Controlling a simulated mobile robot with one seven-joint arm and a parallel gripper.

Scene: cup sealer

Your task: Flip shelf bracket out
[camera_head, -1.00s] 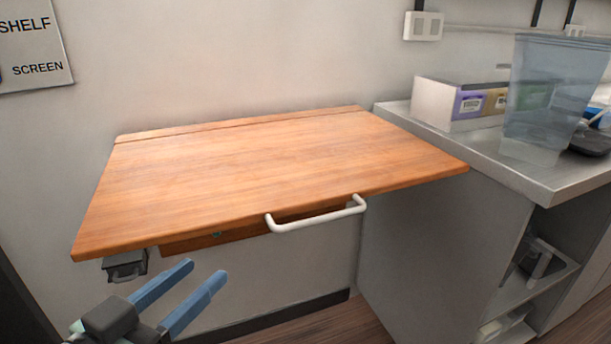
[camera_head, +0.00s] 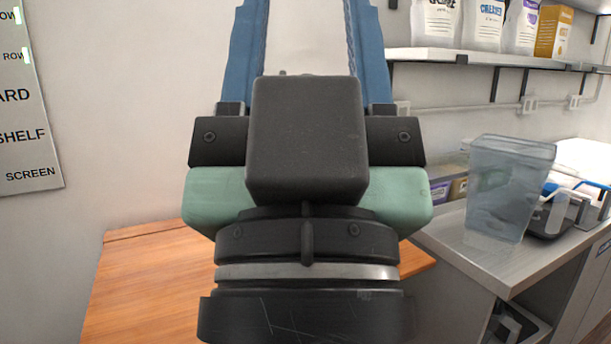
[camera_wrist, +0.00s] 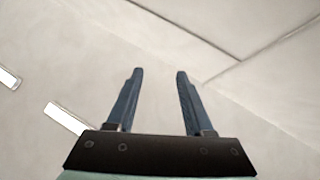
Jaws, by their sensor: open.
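The wooden fold-down shelf (camera_head: 140,285) is at the lower left of the head view, against the wall. Its left part and a small right corner show; my gripper and wrist cover its middle. No shelf bracket is visible in either current view. My gripper (camera_head: 308,45) is large in the centre of the head view, pointing up, above the shelf. Its blue fingers are apart with nothing between them. In the wrist view my gripper (camera_wrist: 159,72) is open and empty, facing the pale ceiling and wall.
A steel counter (camera_head: 490,255) stands right of the shelf, with a clear bin (camera_head: 505,190) on it. A wall shelf (camera_head: 480,60) with several bags is at upper right. A sign (camera_head: 30,110) hangs at left. The wall between sign and gripper is clear.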

